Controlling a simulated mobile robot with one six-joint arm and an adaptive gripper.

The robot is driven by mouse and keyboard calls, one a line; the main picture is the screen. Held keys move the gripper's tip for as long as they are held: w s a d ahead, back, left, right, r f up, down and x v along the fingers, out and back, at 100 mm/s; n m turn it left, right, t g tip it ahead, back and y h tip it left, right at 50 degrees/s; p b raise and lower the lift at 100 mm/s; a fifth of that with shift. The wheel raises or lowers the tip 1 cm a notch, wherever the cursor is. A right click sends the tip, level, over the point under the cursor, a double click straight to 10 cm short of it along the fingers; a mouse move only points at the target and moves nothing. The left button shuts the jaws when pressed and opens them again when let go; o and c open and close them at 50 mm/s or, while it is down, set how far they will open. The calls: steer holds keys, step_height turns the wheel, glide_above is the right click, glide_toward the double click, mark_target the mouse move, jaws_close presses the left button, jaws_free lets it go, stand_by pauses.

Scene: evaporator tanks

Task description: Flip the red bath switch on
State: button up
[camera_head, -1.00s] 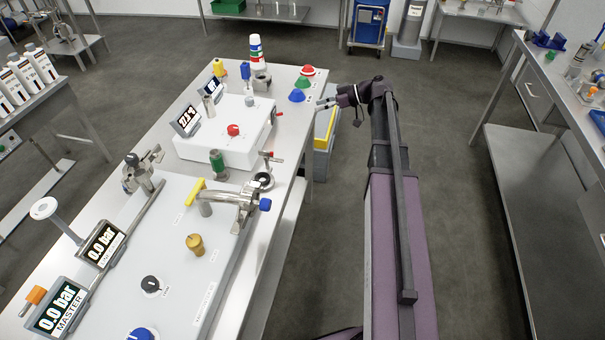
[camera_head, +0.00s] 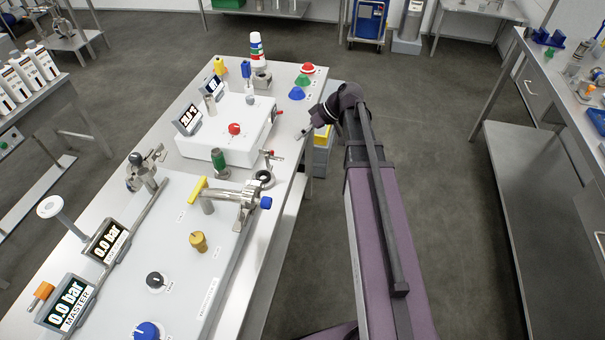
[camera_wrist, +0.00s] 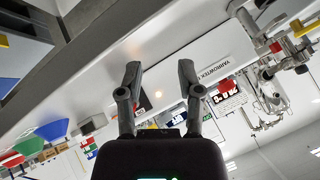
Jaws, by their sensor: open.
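The white bath box (camera_head: 225,140) stands on the bench in the head view, with a small tilted display (camera_head: 187,121). A small red switch (camera_head: 278,112) shows at its right side. A red round knob (camera_head: 234,129) sits on top. My gripper (camera_head: 303,134) is at the bench's right edge, right of the box and apart from it. In the wrist view, my open gripper (camera_wrist: 160,75) has nothing between its fingers. Beyond them is the box side, with a dark patch (camera_wrist: 143,103) bearing a bit of red, perhaps the switch; its position cannot be told.
Red, green and blue cones (camera_head: 297,93) stand at the bench's far right corner. A valve with a red handle (camera_head: 270,154) and a steel pipe with a yellow handle (camera_head: 198,189) are nearer. Grey and yellow bins (camera_head: 322,140) are under my wrist. The floor to the right is open.

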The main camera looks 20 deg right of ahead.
mark_target(293, 163)
steer(key=s+a+m+h, duration=0.1)
steer(key=s, duration=0.1)
steer(key=s+a+f+m+h, duration=0.1)
steer(key=s, duration=0.1)
steer(key=s+a+g+h+p, duration=0.1)
steer(key=s, duration=0.1)
steer(key=shift+s+a+f+m, duration=0.1)
steer(key=shift+a+f+m, duration=0.1)
steer(key=shift+f+m, duration=0.15)
steer(key=s+a+m+h+p, duration=0.1)
steer(key=s+m+h, duration=0.3)
steer(key=s, duration=0.4)
steer(key=shift+s+m+g+h+p, duration=0.2)
steer(key=shift+m+g+h+p, duration=0.2)
steer(key=shift+h+p, duration=0.3)
steer(key=shift+a, duration=0.1)
stand_by(0.9)
